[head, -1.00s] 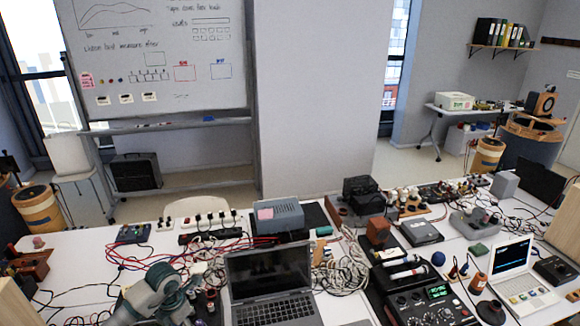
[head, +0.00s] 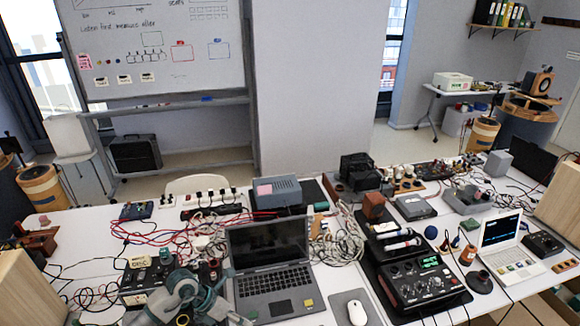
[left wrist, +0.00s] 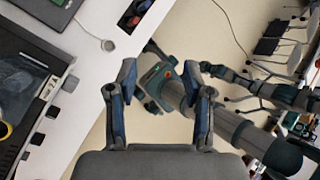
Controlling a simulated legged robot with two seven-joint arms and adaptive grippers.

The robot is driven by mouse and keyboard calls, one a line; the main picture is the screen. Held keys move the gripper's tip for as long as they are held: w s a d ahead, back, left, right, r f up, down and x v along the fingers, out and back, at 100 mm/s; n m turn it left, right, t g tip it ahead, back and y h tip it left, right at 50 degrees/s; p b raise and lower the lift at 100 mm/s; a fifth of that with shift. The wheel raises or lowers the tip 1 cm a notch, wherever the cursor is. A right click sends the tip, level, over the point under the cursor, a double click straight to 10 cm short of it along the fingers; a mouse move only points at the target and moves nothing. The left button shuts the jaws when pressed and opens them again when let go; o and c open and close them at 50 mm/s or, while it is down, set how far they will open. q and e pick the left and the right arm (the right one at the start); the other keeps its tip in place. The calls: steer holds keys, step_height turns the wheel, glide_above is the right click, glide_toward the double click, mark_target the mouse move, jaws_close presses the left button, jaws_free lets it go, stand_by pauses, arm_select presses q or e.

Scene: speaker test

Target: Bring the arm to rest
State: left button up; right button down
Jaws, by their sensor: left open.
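My left gripper (left wrist: 159,75) is open in the left wrist view, its two fingers apart with nothing between them. It hangs beside the white table edge, with floor and parts of my own body behind it. In the head view my grey-green left arm shows at the bottom, left of the laptop (head: 270,252), in front of a black control box (head: 140,275). Its fingertips cannot be made out there. My right gripper is not in view.
The white table (head: 85,225) is crowded with cables, a mixer (head: 418,280), a white mouse (head: 357,312), a grey box (head: 277,191) and a white laptop (head: 500,235). In the left wrist view the table edge (left wrist: 95,85) runs close to the left finger.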

arm_select(q)
steer(key=s+d+r+n+t+h, duration=0.3)
steer(key=d+r+n+t+h, duration=0.25)
steer(key=d+r+h, duration=0.65)
steer(key=w+a+r+n+t+y, duration=0.25)
steer(key=a+n+t, duration=0.25)
steer(key=n+t, duration=0.7)
steer(key=a+f+n+g+y, duration=0.1)
steer(key=a+f+n+y, duration=1.15)
steer(key=n+y, duration=0.45)
steer(key=s+a+f+n+g, duration=0.1)
steer(key=s+f+n+g, duration=0.2)
steer(key=s+f+g, duration=0.65)
steer(key=s+a+f+n+g, duration=0.1)
steer(key=s+f+n+g, duration=0.3)
steer(key=s+f, duration=0.95)
steer(key=s+f+g, duration=0.1)
steer(key=s+f, duration=0.1)
steer(key=f, duration=1)
steer(key=s+f, duration=0.3)
steer(key=f, duration=0.9)
steer(key=s+a+f+g, duration=0.1)
steer(key=s+a+f, duration=0.1)
steer(key=s+f, duration=1.2)
steer(key=s+m, duration=0.1)
steer(key=s, duration=0.1)
steer(key=shift+s+a+f, duration=0.2)
steer(key=shift+s+a, duration=0.1)
steer(key=shift+a, duration=0.05)
